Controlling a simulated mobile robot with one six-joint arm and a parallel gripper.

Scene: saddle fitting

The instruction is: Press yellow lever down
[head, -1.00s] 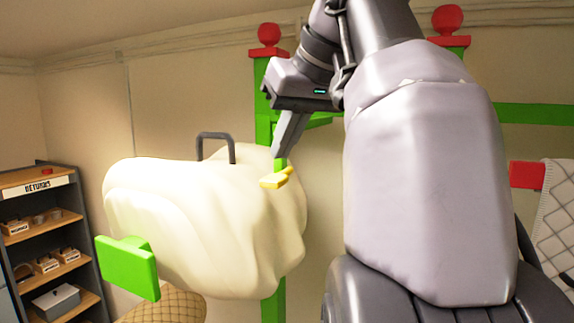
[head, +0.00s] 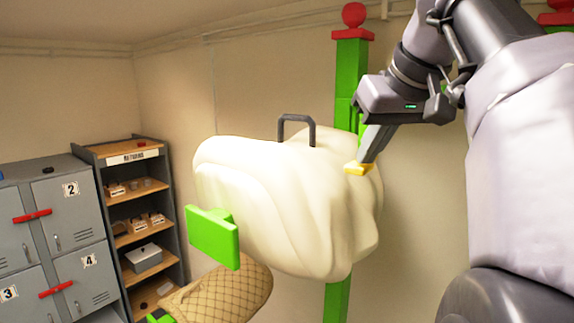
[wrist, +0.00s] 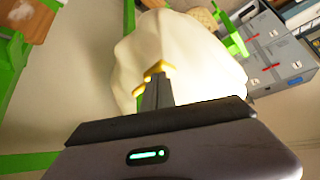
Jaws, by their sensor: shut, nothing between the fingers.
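The yellow lever (head: 357,169) sticks out at the right side of a cream, draped bulky form (head: 265,195) that has a dark handle (head: 297,121) on top. My gripper (head: 368,158) is shut and empty. Its tips point down and are right at the lever in the head view, seeming to touch it from above. In the wrist view the yellow lever (wrist: 158,69) shows just beyond the fingertips (wrist: 154,80), which cover part of it. I cannot tell for sure whether they press on it.
A green post (head: 350,90) with a red knob stands behind the form. A green block (head: 213,237) juts out at its front left, above a quilted tan saddle piece (head: 225,293). Shelves (head: 140,215) and grey lockers (head: 62,215) stand at the left.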

